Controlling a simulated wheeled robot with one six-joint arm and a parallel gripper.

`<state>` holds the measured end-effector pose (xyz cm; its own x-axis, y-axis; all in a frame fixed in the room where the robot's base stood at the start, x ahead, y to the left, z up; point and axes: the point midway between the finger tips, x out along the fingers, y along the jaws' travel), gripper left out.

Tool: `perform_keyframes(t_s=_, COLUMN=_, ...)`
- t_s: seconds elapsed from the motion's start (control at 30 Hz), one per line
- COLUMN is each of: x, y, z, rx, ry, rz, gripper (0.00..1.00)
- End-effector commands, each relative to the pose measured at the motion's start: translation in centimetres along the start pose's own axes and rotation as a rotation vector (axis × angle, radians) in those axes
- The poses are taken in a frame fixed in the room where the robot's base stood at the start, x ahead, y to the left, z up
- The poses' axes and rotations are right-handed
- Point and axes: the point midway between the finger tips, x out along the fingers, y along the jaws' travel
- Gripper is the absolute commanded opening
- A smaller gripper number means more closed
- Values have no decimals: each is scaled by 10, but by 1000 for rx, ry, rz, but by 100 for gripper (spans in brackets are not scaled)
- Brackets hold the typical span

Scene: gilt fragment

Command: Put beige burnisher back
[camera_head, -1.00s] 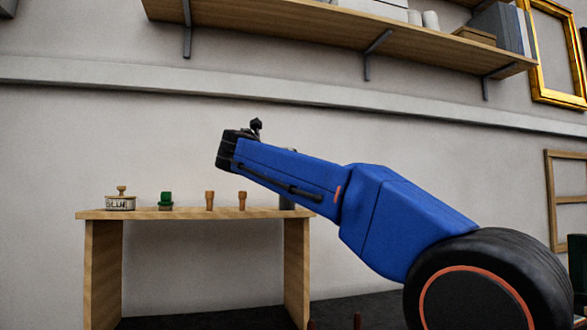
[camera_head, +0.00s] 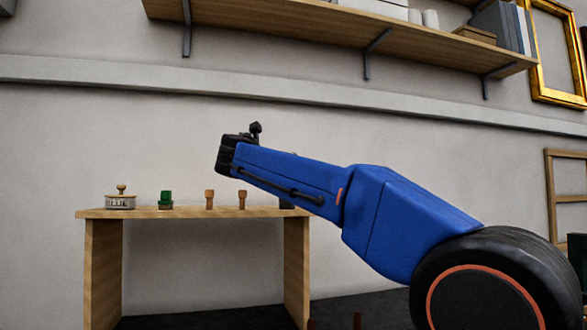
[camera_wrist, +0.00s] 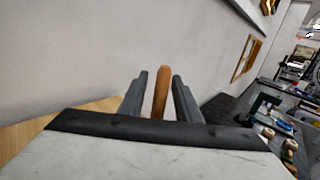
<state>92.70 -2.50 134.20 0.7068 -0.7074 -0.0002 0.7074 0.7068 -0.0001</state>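My gripper (camera_wrist: 160,92) shows in the wrist view with its two grey fingers apart. A tan-brown rounded wooden handle (camera_wrist: 161,90), possibly the beige burnisher, stands between the fingers. A narrow gap seems to show on its left side. The frames do not show clearly whether the fingers press on it. In the head view my gripper (camera_head: 226,155) is seen from the side, above and beyond the table's right part, and no handle can be made out in it. My arm partly hides a dark grey object (camera_head: 287,203) at the table's right end.
On the wooden table (camera_head: 195,213) stand a labelled pot (camera_head: 120,202), a green object (camera_head: 165,199) and two small wooden pegs, left (camera_head: 209,199) and right (camera_head: 242,199). A wall shelf (camera_head: 300,28) runs above.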

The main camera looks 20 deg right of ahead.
Motion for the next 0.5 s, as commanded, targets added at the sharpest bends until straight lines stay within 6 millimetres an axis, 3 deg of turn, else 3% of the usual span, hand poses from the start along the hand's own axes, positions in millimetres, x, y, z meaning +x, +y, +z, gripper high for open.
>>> perform_keyframes(t_s=0.17, x=-18, y=1, z=0, rx=0, ry=0, rz=4, gripper=30)
perform_keyframes(t_s=0.5, x=-78, y=-6, z=-2, rx=0, ry=0, rz=4, gripper=30)
